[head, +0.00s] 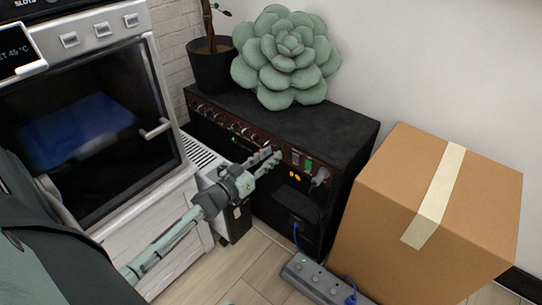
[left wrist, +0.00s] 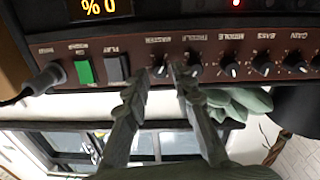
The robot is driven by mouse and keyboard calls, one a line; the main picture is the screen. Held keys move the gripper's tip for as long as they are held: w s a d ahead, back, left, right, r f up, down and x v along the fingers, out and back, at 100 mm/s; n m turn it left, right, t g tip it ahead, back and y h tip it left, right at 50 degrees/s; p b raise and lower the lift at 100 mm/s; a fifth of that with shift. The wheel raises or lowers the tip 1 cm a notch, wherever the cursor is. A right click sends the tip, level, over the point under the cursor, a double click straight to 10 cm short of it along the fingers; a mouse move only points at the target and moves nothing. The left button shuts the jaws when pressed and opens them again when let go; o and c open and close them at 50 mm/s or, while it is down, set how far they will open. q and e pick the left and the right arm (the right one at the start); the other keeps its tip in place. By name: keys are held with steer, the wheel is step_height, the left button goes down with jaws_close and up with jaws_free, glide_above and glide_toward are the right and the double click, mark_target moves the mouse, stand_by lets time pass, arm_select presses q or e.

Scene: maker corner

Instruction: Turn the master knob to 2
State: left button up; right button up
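The master knob (left wrist: 159,70) is a small dark knob with a pale mark, on the brown panel of the black amplifier (head: 322,124). The wrist view shows the panel upside down, with the label MASTER above the knob. My left gripper (left wrist: 160,72) has its fingertips on either side of this knob; I cannot tell whether they touch it. The treble knob (left wrist: 195,70) is close beside the right finger. In the head view my left gripper (head: 268,160) is at the amplifier's front and hides the knob. The display (left wrist: 102,7) reads 0 %. My right gripper is not in view.
Beside the knobs are a grey switch (left wrist: 117,67), a green switch (left wrist: 85,71) and a plugged-in cable (left wrist: 42,82). A plush succulent (head: 286,58) and a potted plant (head: 211,68) sit on top. A cardboard box (head: 395,205) stands right; a power strip (head: 316,281) lies on the floor.

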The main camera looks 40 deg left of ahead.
arm_select(q)
steer(key=shift+w+d, duration=0.1)
steer(key=shift+w, duration=0.4)
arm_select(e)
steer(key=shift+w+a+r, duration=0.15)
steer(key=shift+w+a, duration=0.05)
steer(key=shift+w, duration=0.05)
arm_select(q)
steer(key=shift+c, duration=0.2)
jaws_close()
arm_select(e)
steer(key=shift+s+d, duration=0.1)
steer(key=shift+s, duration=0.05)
